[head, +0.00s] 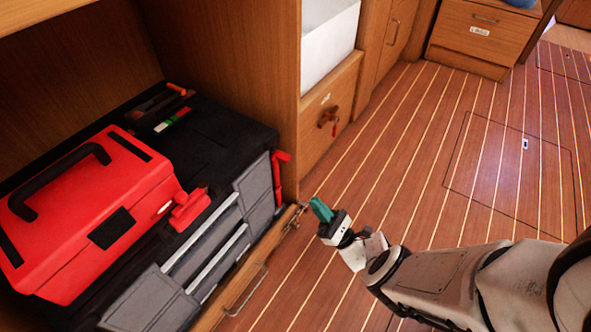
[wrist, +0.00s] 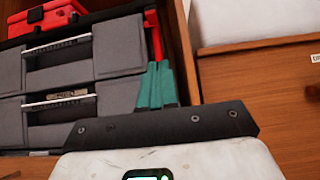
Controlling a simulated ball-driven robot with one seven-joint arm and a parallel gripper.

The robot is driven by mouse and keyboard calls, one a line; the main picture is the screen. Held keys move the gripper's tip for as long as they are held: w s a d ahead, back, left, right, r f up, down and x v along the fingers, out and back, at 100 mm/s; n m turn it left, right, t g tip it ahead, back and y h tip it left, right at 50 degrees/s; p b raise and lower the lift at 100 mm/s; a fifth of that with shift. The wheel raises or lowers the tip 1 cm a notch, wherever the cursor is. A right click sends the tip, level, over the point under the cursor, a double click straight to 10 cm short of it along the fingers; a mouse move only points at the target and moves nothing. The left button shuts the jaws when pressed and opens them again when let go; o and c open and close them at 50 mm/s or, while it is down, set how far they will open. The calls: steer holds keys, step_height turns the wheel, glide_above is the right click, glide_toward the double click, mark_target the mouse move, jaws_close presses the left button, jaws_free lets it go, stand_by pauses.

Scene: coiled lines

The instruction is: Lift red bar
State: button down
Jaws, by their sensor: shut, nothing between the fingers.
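A slim red bar (head: 278,175) stands upright at the right front corner of the grey and black tool case (head: 255,182), its top bent to the right. In the wrist view the red bar (wrist: 154,38) rises just beyond my fingertips, its lower part hidden behind them. My gripper (head: 320,208) has teal fingers, which are shut with nothing between them. In the head view it is to the right of the bar and lower in the picture, apart from it. The shut fingers also show in the wrist view (wrist: 158,85), pointing toward the case.
A red toolbox (head: 85,215) with a black handle lies on the case inside a wooden cabinet. The cabinet's side panel (head: 273,80) rises close behind the bar. A drawer front (head: 328,125) is beyond it. The striped wooden floor (head: 420,170) is clear at the right.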

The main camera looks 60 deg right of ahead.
steer(key=shift+w, duration=0.1)
steer(key=p, duration=0.4)
glide_toward(287, 157)
steer(key=w+r, duration=0.2)
steer(key=w, duration=0.3)
steer(key=shift+d+r+p, duration=0.25)
steer(key=shift+r+p, duration=0.2)
steer(key=shift+r, duration=0.1)
step_height(287, 157, up, 3)
steer(key=p, duration=0.3)
